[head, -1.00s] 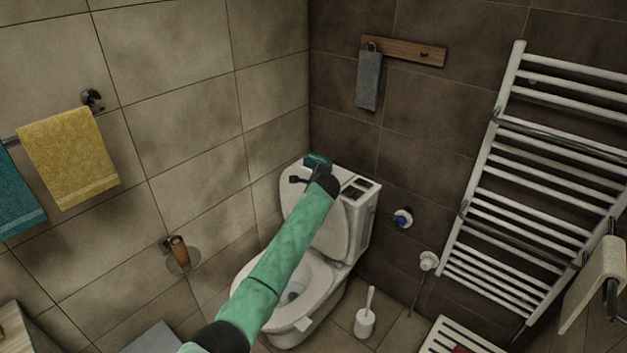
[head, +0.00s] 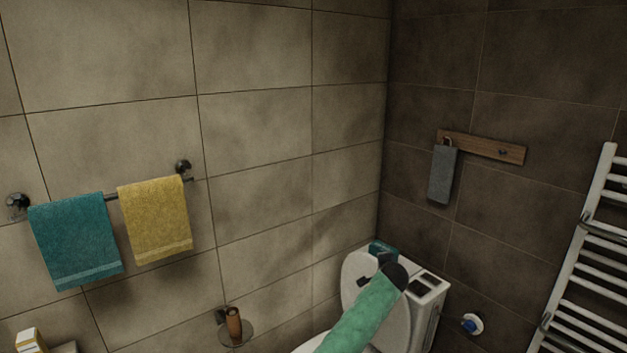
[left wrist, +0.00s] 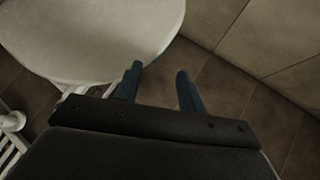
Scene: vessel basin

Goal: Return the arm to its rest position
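My green-sleeved arm (head: 362,318) rises from the bottom of the head view and ends in a dark wrist in front of the toilet's raised lid. Its gripper (head: 376,272) is small and mostly hidden there by the wrist. In the left wrist view my left gripper (left wrist: 158,76) shows two dark blue fingers spread apart, with nothing between them. Beyond them lie floor tiles and a white rounded surface (left wrist: 95,35), which looks like part of the toilet. My right gripper is in neither current view.
The toilet cistern (head: 432,289) stands in the corner; a small teal item (head: 383,248) shows by it. Teal (head: 75,240) and yellow (head: 155,220) towels hang at left beside a paper holder (head: 234,325). A grey towel (head: 442,175) and a white radiator (head: 590,260) are at right.

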